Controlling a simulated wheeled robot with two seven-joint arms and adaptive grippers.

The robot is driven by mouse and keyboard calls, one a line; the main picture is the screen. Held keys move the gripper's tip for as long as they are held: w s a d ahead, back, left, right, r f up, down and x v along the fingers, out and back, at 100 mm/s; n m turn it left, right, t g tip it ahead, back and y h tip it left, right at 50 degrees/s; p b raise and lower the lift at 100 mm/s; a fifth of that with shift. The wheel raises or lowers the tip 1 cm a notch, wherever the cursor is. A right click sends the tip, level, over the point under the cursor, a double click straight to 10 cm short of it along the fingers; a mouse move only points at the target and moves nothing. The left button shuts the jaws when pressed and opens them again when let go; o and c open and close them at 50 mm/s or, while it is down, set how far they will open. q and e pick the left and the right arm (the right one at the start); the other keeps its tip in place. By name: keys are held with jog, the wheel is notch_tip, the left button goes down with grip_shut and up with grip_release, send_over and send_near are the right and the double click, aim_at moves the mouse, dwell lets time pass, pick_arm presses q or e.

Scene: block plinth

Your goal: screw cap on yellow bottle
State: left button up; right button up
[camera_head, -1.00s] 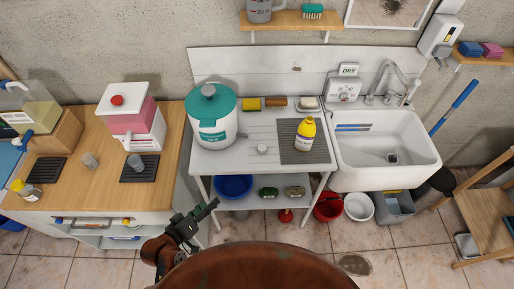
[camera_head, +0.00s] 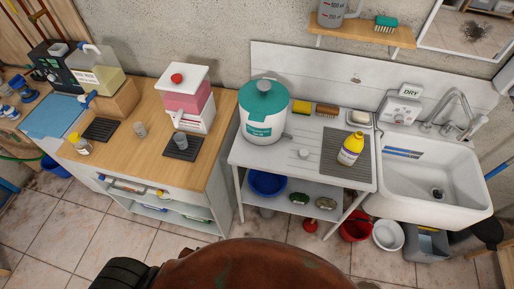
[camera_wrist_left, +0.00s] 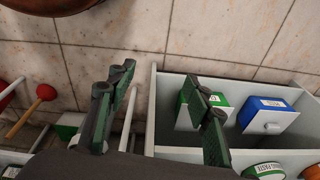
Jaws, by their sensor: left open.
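The yellow bottle (camera_head: 350,148) with a white label stands on the ribbed dark mat (camera_head: 345,165) at the right of the white counter. A small pale round piece (camera_head: 304,153) lies on the counter to its left; it may be the cap, but it is too small to tell. My left gripper (camera_wrist_left: 160,88) shows only in the left wrist view. Its two fingers are apart with nothing between them, above the floor and an open shelf box, away from the bottle. My right gripper is in neither current view.
A teal-lidded white pot (camera_head: 264,112) stands left of the mat, and a white sink (camera_head: 435,185) is to the right. A wooden counter (camera_head: 140,155) holds a pink-and-white dispenser (camera_head: 190,100). Buckets stand below the sink. Tiled floor lies in front.

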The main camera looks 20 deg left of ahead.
pick_arm(q)
jog(key=s+f+g, duration=0.1)
jog(key=s+f, duration=1.4)
jog(key=s, duration=0.3)
jog(key=shift+s+f+m, duration=0.2)
jog(key=shift+s+m, duration=0.1)
jog(key=shift+s, duration=0.1)
